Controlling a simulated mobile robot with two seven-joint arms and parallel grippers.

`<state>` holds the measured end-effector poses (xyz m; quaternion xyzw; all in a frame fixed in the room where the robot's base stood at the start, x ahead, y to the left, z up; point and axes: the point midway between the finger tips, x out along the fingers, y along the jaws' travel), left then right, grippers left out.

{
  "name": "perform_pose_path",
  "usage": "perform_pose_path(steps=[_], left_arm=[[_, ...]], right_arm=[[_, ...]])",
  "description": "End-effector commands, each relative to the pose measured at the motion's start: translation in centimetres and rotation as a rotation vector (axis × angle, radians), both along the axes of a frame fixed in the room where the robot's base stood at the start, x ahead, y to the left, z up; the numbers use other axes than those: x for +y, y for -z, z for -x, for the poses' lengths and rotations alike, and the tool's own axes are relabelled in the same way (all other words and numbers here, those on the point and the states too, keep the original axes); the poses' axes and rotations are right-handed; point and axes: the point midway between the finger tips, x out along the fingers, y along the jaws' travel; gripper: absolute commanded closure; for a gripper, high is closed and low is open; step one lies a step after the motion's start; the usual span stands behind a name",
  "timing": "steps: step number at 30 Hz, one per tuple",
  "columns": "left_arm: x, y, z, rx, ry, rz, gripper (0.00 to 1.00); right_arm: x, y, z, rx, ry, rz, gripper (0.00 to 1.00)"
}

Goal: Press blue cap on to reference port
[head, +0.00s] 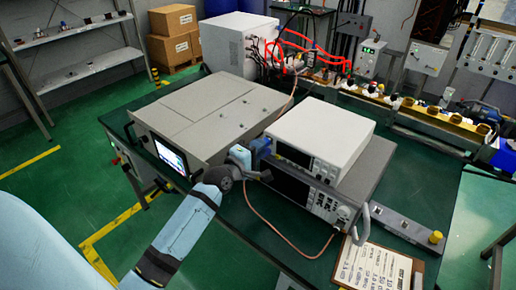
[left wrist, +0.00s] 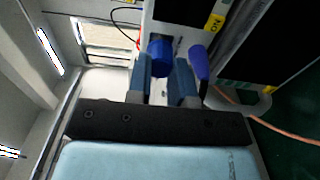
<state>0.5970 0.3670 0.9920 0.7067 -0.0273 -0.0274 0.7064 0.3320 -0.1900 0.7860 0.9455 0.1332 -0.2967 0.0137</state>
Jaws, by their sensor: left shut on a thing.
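My left gripper (head: 262,150) is at the front left edge of the stacked instruments in the head view. In the left wrist view its two blue-grey fingers (left wrist: 164,75) are shut on a blue cap (left wrist: 160,52), which shows between and just beyond the fingertips. A second blue piece (left wrist: 198,62) is just right of the right finger, near the instrument's face. The reference port cannot be made out; the cap and fingers cover part of the panel. I cannot tell whether the cap touches the panel. My right gripper is in neither view.
A white instrument (head: 320,132) sits on a grey one (head: 370,172) with a front handle. A large grey unit (head: 210,110) with a lit screen stands to their left. A copper cable (head: 270,228) loops in front. A clipboard (head: 380,268) lies at the table's near edge.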

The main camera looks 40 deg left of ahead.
Motion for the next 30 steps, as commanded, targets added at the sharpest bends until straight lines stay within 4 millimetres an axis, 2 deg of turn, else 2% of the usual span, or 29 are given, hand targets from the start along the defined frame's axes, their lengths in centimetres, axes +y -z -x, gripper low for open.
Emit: perform_pose_path(steps=[14,15,18,19,30], left_arm=[[-0.06,0.01,-0.77,0.0,0.0,0.0,1.0],[-0.05,0.04,-0.78,0.001,0.0,0.0,0.75],[-0.06,0.03,-0.76,0.0,0.0,0.001,0.52],[-0.06,0.03,-0.76,0.0,0.0,0.0,0.5],[-0.06,0.02,-0.75,0.0,0.0,0.001,0.5]], right_arm=[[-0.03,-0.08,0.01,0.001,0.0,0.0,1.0],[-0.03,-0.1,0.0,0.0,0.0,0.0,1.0],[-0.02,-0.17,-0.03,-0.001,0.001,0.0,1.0],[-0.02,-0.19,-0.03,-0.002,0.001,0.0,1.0],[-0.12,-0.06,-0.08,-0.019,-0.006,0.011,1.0]])
